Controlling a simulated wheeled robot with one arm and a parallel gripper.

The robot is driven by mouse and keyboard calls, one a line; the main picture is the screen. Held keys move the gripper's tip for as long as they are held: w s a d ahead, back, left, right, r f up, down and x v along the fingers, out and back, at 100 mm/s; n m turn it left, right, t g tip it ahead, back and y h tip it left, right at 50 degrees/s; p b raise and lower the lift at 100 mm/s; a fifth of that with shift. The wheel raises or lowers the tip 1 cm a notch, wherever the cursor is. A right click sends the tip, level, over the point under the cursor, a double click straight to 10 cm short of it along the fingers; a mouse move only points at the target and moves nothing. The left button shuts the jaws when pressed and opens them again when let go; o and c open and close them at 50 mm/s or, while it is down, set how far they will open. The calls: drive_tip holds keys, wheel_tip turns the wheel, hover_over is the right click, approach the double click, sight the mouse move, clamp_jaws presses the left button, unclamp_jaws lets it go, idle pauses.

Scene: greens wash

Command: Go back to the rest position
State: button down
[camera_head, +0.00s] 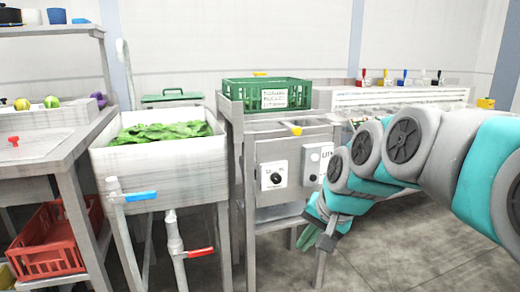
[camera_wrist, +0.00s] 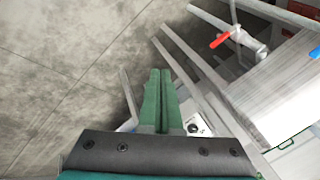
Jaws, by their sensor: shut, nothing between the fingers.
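My gripper (camera_head: 318,236) hangs low at the end of my grey and teal arm, in front of the metal stand with the control box. It points downward and is empty. In the wrist view my gripper (camera_wrist: 160,75) shows its two green fingers pressed together over the grey floor. The stand's control panel, with a black dial (camera_head: 274,179), is just left of and above the gripper in the head view. The dial also shows in the wrist view (camera_wrist: 193,130), beside the fingers.
A white sink (camera_head: 158,160) full of leafy greens stands left of the stand, with a blue-handled tap (camera_head: 140,196) and a red-handled valve (camera_head: 200,252). A red crate (camera_head: 50,258) sits under the left table. The floor (camera_head: 410,250) at right is clear.

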drive_tip(key=s+d+f+n+g+h, duration=0.1)
drive_tip(key=s+f, duration=0.3)
drive_tip(key=s, duration=0.5)
drive_tip(key=s+d+f+n+g+h, duration=0.1)
drive_tip(key=s+d+f+n+g, duration=0.1)
drive_tip(key=s+f, duration=0.3)
drive_tip(key=s+d+f+n+g+h, duration=0.1)
drive_tip(key=s+f, duration=0.4)
drive_tip(key=s, duration=0.7)
drive_tip(key=shift+s+d+n+g, duration=0.4)
drive_tip(key=shift+d+n+g, duration=0.25)
drive_tip(key=shift+g, duration=0.45)
drive_tip(key=shift+a, duration=0.1)
